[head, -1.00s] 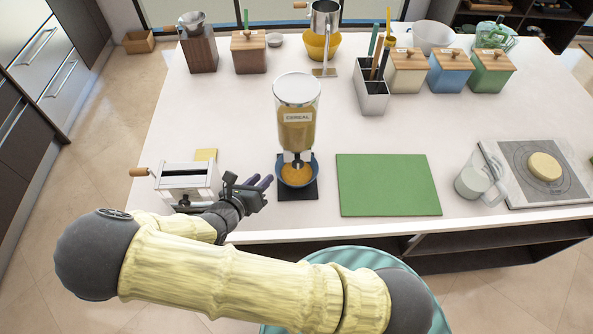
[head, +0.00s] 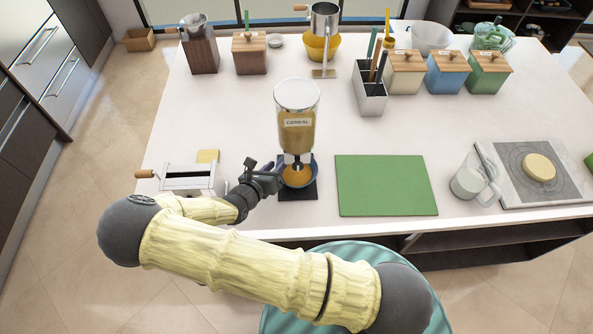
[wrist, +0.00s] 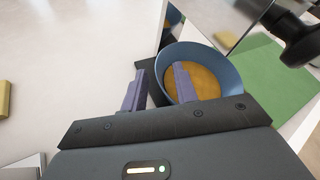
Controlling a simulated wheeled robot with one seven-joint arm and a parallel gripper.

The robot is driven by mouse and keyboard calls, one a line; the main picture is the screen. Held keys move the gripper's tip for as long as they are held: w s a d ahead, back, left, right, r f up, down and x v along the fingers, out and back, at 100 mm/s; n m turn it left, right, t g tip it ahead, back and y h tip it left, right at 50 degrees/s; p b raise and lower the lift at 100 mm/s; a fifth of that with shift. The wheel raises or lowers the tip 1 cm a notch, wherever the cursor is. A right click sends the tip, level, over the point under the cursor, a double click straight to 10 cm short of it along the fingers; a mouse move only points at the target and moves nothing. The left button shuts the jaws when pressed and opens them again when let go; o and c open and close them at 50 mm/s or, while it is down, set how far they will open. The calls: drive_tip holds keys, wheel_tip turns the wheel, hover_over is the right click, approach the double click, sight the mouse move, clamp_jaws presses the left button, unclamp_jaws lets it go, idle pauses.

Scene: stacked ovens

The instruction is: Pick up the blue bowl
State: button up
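The blue bowl (head: 312,181) holds orange-brown cereal and sits on the dark base of the cereal dispenser (head: 297,122), below its nozzle. My gripper (head: 276,174) is at the bowl's left side. In the wrist view, my gripper (wrist: 160,84) is open. One purple finger is outside the bowl (wrist: 227,72) and the other is over its inside, with the bowl's near wall between them. I cannot tell whether either finger touches the wall. In the head view the gripper hides part of the bowl's left side.
A white hand-cranked machine (head: 190,178) stands left of the gripper. A green board (head: 387,185) lies right of the dispenser. A glass mug (head: 470,183) and a marble slab (head: 510,190) are further right. The counter behind the dispenser has free room.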

drive_tip(key=shift+w+d+f, duration=0.2)
drive_tip(key=shift+w+d, duration=0.1)
drive_tip(key=shift+w, duration=0.15)
drive_tip(key=shift+c, duration=0.2)
clamp_jaws()
